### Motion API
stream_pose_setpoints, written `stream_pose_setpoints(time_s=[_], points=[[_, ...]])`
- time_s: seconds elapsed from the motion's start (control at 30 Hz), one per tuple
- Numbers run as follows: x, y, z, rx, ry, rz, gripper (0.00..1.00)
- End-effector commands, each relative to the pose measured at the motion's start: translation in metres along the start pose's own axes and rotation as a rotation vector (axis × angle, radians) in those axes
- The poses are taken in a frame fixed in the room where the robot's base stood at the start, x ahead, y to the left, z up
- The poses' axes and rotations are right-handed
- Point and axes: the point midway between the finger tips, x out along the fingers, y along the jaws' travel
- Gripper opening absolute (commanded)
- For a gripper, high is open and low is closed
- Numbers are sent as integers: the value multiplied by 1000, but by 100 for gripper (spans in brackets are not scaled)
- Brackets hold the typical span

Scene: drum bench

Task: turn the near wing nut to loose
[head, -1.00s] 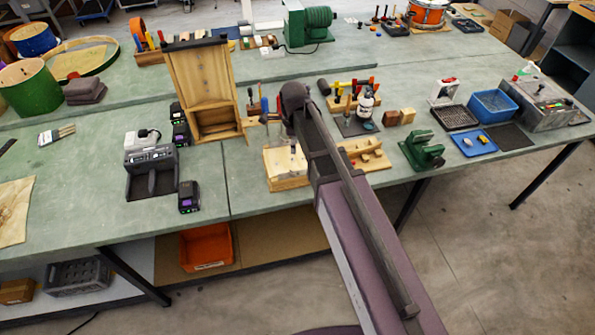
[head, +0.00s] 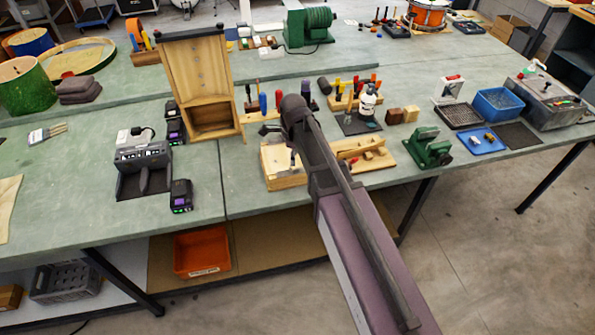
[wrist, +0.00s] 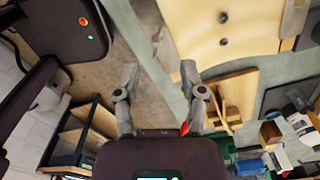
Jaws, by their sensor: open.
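A pale wooden board (wrist: 238,58) fills the upper middle and right of the wrist view. Small dark pieces stand on it, one at the top (wrist: 223,18) and one below it (wrist: 223,41); I cannot tell clearly which is the near wing nut. In the head view the wooden fixture (head: 285,180) lies near the bench's front edge, partly behind my arm. My gripper (wrist: 158,76) is open, with two grey fingers wide apart and nothing between them. The right finger overlaps the board's lower left edge in the picture; contact cannot be told.
A wooden cabinet (head: 200,78) stands left of the fixture. A second wooden board with pieces (head: 372,160) and a green vise (head: 430,148) lie to the right. A bottle (head: 368,98) stands behind. A black charger (head: 143,168) is at left.

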Motion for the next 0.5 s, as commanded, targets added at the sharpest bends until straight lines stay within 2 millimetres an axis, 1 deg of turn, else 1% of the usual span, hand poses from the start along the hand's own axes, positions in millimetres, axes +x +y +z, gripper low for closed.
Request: stream_pose_setpoints(time_s=[0.03, 0.5], points=[[8, 0, 0, 0, 0, 0, 53], [43, 0, 0, -1, 0, 0, 53]])
